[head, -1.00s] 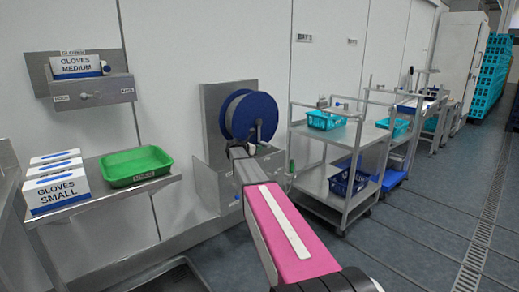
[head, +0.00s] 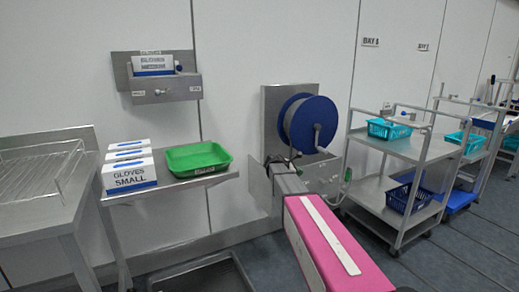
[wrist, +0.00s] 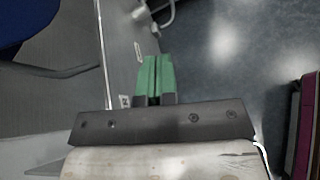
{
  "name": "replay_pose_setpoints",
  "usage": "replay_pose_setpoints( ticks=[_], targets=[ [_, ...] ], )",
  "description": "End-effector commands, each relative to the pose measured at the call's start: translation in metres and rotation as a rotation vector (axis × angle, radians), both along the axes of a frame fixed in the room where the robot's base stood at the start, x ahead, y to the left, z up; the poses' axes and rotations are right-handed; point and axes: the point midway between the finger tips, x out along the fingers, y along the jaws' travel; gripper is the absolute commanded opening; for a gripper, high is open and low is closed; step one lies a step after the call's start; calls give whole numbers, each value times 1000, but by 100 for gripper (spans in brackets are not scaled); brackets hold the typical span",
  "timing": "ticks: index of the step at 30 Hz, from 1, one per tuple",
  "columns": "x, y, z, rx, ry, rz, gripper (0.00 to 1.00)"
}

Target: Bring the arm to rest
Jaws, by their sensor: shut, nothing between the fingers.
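My arm, with a pink cover and a white stripe, reaches forward in the lower middle of the head view. Its end is near the wall-mounted hose reel (head: 309,124) with a blue disc; the fingers cannot be made out there. In the wrist view my gripper (wrist: 155,80) shows two green fingers side by side, shut with nothing between them. Part of a blue round thing shows at the upper left of the wrist view, and grey floor lies to the right.
A steel shelf holds glove boxes (head: 128,172) and a green tray (head: 198,158). A glove holder (head: 165,87) hangs above. A steel trolley (head: 402,150) with a teal basket (head: 389,129) and a dark blue basket (head: 408,197) stands to the right. A wire rack (head: 40,172) is at left.

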Motion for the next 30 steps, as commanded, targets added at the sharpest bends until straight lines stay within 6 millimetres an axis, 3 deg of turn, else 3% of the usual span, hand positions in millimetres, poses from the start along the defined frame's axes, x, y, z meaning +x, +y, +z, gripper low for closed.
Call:
replay_pose_setpoints(
  ticks=[1, 9, 12, 16, 18, 22, 30],
  targets=[
    [-37, 0, -20, 100, -50, -57, 0],
    [-184, 27, -114, 652, -334, -547, 0],
    [-238, 45, -138, 821, -418, -789, 0],
    [-297, 69, -156, 978, -494, -1098, 0],
    [-320, 79, -161, 1030, -520, -1239, 0],
    [-344, 93, -165, 1082, -545, -1415, 0],
    [-349, 98, -167, 1097, -554, -1482, 0]
  ],
)
